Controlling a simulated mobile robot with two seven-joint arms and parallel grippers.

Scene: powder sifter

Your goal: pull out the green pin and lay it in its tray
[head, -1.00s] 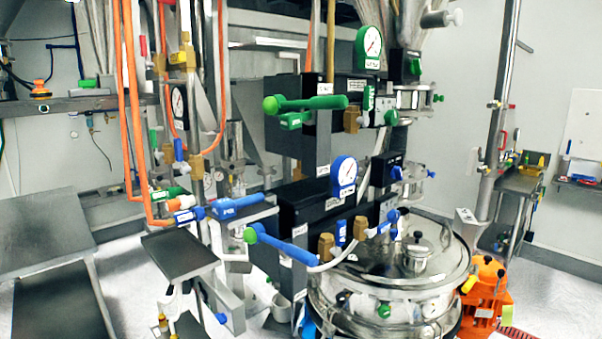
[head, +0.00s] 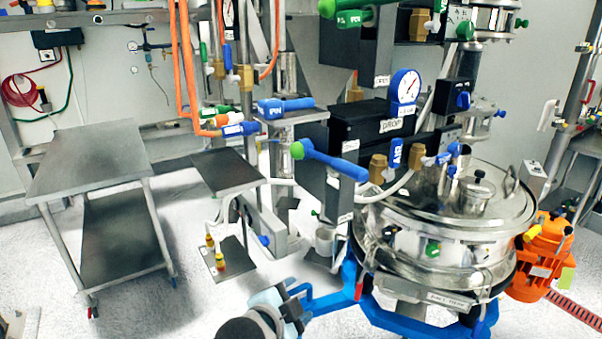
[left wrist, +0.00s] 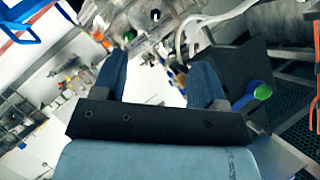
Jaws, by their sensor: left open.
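The green pin (head: 354,18) is at the top edge of the head view, mounted beside the upper dark housing. It is partly cut off by a green handle (head: 330,7) just above it. My left gripper (head: 286,298) is at the bottom centre of the head view, far below the pin and apart from it. In the left wrist view its two blue-grey fingers (left wrist: 157,80) are spread, with nothing between them. A small grey tray (head: 228,172) stands left of the machine; I cannot tell whether it belongs to the green pin. My right gripper is not in view.
A blue pin (head: 286,107) sits on a bracket above a blue-handled lever (head: 340,163). The round steel sifter (head: 430,220) on a blue frame (head: 385,316) fills the right, beside an orange motor (head: 545,252). A steel table (head: 88,160) stands left.

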